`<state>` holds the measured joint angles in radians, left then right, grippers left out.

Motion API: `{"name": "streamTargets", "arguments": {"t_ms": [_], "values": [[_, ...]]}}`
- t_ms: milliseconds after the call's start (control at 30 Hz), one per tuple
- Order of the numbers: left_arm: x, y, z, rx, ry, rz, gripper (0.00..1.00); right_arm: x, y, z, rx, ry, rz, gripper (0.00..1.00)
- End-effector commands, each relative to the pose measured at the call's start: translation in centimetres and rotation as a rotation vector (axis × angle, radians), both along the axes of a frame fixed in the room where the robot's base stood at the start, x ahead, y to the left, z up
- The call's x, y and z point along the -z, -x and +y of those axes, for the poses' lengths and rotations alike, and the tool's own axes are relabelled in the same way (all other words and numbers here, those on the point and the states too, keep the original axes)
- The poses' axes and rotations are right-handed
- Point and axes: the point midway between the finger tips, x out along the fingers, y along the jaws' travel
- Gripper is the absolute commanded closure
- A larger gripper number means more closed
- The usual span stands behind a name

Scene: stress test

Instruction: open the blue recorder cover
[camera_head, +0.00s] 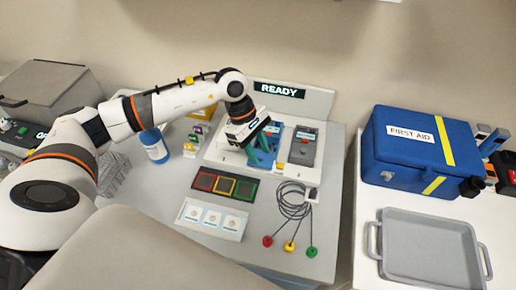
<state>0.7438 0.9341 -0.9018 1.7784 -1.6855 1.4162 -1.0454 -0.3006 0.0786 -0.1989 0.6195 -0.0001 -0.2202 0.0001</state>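The blue recorder (278,130) lies on the white stand at the back of the middle table, left of a grey recorder (303,148). My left gripper (262,156) reaches down over the blue recorder from the left, with its teal fingers at or just above it. The gripper and wrist hide much of the blue recorder, so I cannot tell whether its cover is open, nor whether the fingers touch or grip it. My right gripper is not in view.
A sign reading READY (279,90) stands behind. In front lie a black tray with coloured squares (224,186), a white three-pad box (212,218) and coiled leads (292,205). A blue bottle (153,146) stands left. A FIRST AID case (405,155) and grey tray (430,218) are right.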

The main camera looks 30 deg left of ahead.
Motion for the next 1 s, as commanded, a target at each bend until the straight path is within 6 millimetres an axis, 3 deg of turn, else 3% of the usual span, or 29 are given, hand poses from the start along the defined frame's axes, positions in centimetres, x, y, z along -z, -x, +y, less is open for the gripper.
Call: {"name": "streamTargets", "arguments": {"t_ms": [167, 600, 800, 1000], "values": [[-1.6, -0.2, 0.8, -0.002, -0.001, -0.006, 0.63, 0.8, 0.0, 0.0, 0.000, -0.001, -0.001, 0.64], [-9.5, -0.6, 4.0, -0.001, 0.000, -0.005, 0.63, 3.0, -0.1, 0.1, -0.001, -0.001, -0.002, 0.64], [-10.9, -0.6, 4.5, -0.001, 0.000, -0.002, 0.63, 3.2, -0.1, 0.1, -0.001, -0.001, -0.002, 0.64], [-11.1, -0.6, 4.6, 0.000, 0.000, -0.001, 0.63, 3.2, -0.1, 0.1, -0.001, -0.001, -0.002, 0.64]]}}
